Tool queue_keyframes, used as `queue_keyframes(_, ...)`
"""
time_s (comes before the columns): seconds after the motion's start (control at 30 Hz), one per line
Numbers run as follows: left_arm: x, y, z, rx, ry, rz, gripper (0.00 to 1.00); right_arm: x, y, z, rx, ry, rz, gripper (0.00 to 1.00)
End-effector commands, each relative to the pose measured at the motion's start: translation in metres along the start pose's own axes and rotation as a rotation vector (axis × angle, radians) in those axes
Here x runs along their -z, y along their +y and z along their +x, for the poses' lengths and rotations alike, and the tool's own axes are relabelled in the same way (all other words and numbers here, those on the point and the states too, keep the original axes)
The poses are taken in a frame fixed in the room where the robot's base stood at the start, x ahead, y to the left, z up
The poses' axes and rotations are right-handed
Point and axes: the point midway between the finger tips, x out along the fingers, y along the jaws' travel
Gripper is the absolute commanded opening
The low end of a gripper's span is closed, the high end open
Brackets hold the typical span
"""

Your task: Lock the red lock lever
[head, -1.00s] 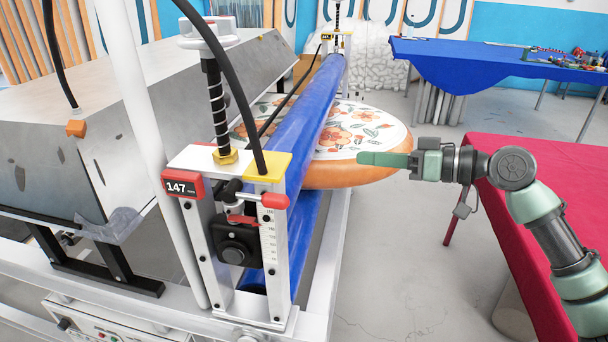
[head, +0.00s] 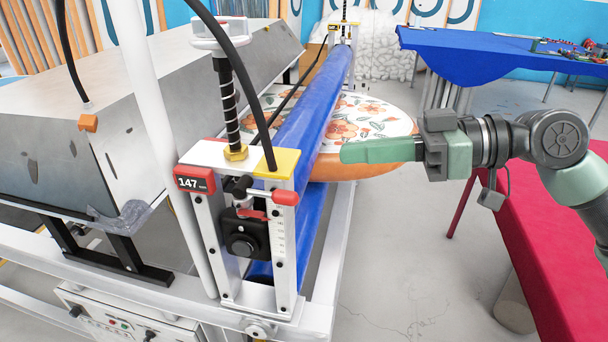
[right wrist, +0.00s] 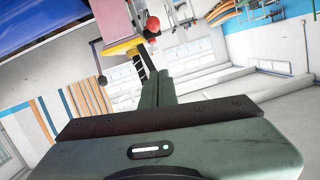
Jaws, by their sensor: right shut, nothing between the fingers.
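A red end also shows near the top of the right wrist view (right wrist: 152,24), beyond the fingertips. My right gripper (head: 345,152) is shut and empty, its green fingers together and pointing left. In the head view it appears up and right of the lever, apart from it. Its fingers also show in the right wrist view (right wrist: 160,75). My left gripper is not in view.
A blue roller (head: 318,100) runs back from the post, with a round floral inflatable board (head: 375,125) behind my fingers. A black hose (head: 235,45) arches above the post. A red table (head: 530,235) is at right, a blue table (head: 480,60) behind.

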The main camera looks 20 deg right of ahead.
Motion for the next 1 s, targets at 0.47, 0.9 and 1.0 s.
queue_keyframes(0.47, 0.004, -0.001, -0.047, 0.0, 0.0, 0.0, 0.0, 0.005, -0.001, 0.059, 0.0, 0.003, 0.0, 0.0)
queue_keyframes(0.9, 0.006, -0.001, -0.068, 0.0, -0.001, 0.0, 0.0, -0.021, -0.001, 0.083, 0.0, -0.002, 0.005, 0.0)
queue_keyframes(1.0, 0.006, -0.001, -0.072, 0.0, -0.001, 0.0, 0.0, -0.03, 0.0, 0.086, 0.001, -0.002, 0.005, 0.0)
